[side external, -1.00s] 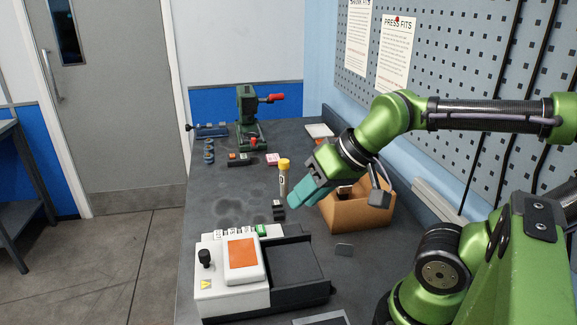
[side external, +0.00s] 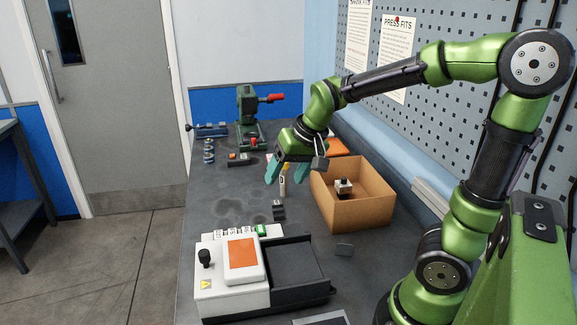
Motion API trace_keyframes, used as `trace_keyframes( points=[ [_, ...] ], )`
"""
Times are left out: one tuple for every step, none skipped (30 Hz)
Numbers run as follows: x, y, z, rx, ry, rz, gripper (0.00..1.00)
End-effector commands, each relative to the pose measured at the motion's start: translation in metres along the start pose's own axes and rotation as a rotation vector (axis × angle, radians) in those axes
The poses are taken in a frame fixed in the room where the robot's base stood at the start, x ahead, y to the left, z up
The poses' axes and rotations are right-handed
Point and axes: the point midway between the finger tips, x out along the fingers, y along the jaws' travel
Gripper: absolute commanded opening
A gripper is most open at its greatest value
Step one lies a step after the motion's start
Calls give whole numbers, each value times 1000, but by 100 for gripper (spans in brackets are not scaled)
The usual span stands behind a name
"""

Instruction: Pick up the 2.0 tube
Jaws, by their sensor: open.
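A slim pale tube with a yellow upper part (side external: 282,187) stands upright on the dark bench. Its top is hidden by my gripper, and no 2.0 marking is legible on it. My gripper (side external: 286,182) points down with its teal fingers spread open. In this view one finger is to the left of the tube and the other to its right. The tube appears between them, but I cannot tell whether the fingers are level with it in depth. No contact is clear.
An open cardboard box (side external: 352,211) with a small pale-and-dark item (side external: 343,188) inside stands right of the tube. A small dark block (side external: 278,210) is just in front of it. A white device with an orange panel (side external: 242,252) fills the front. A green press (side external: 248,118) stands behind.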

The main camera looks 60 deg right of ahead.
Motion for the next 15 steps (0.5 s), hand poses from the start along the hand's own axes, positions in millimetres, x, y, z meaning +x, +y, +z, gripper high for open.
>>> trace_keyframes(
  points=[
    [15,13,-23,26,6,57,66],
    [22,20,-36,39,17,89,66],
    [29,31,-54,54,35,130,66],
    [35,39,-66,64,48,161,66],
    [39,46,-78,71,63,190,66],
    [44,56,-92,79,84,227,66],
    [46,62,-102,84,101,253,66],
    [48,68,-112,89,118,275,66],
    [49,75,-125,92,143,302,66],
    [48,80,-134,96,163,319,66],
    [47,83,-142,99,183,333,66],
    [41,85,-152,104,212,340,66],
    [38,86,-157,106,230,340,66],
    [37,85,-161,109,242,339,66],
    [41,87,-160,114,242,340,66]
  ],
)
